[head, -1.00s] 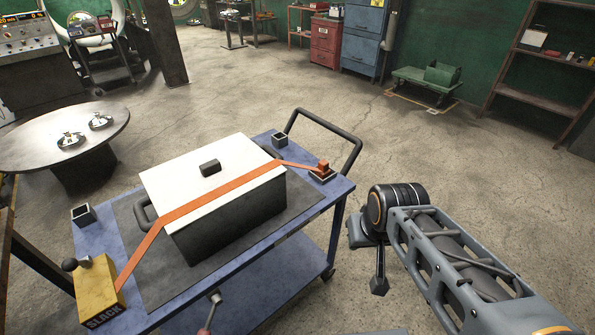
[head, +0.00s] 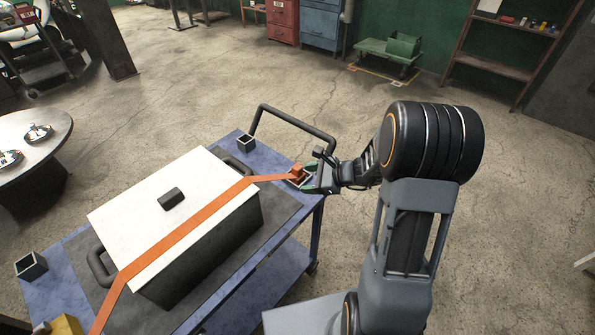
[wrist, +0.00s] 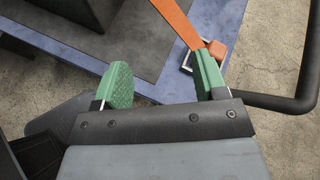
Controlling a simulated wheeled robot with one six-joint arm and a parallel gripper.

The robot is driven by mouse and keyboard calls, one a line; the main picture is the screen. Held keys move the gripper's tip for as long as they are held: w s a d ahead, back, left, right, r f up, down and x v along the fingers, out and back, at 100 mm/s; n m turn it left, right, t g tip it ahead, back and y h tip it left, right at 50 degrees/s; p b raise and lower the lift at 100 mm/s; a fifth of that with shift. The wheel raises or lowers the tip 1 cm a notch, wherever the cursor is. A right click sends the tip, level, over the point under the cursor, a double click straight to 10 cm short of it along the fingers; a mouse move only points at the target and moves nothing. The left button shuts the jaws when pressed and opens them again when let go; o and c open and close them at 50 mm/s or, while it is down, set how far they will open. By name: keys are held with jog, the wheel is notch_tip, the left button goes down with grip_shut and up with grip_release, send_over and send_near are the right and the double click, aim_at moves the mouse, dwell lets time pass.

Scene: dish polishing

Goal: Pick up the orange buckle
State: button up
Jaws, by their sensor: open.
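The orange buckle (head: 297,170) sits at a small square metal socket on the right corner of the blue cart, at the end of the orange strap (head: 190,232). In the wrist view the buckle (wrist: 217,48) shows just behind the tip of the right green finger, which partly covers it and the socket. My gripper (head: 306,180) is open beside the buckle at the cart's edge. In the wrist view my gripper (wrist: 163,62) has nothing between its fingers; the buckle is not centred between them. I cannot tell whether the right finger touches it.
The strap crosses a white-lidded dark box (head: 145,210) on the blue cart (head: 245,285). The cart's black handle (head: 290,122) rises behind the buckle. A round table (head: 40,130) is at left; open floor lies beyond.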

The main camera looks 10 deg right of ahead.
aim_at(301, 169)
jog(key=w+d+f+m+t+h, duration=0.2)
jog(key=w+d+f+m+t, duration=0.25)
jog(key=d+m, duration=0.2)
jog(key=shift+m+g, duration=0.25)
jog(key=shift+m, duration=0.4)
jog(key=p+x, duration=0.1)
jog(key=x, duration=0.6)
jog(key=shift+d+f+p, duration=0.1)
jog(key=shift+d+p, duration=0.05)
jog(key=shift+p, duration=0.2)
jog(key=shift+a+p+x, duration=0.25)
jog(key=shift+p+x, duration=0.75)
jog(key=shift+x, duration=2.3)
jog(key=shift+s, duration=0.1)
jog(key=c, duration=1.1)
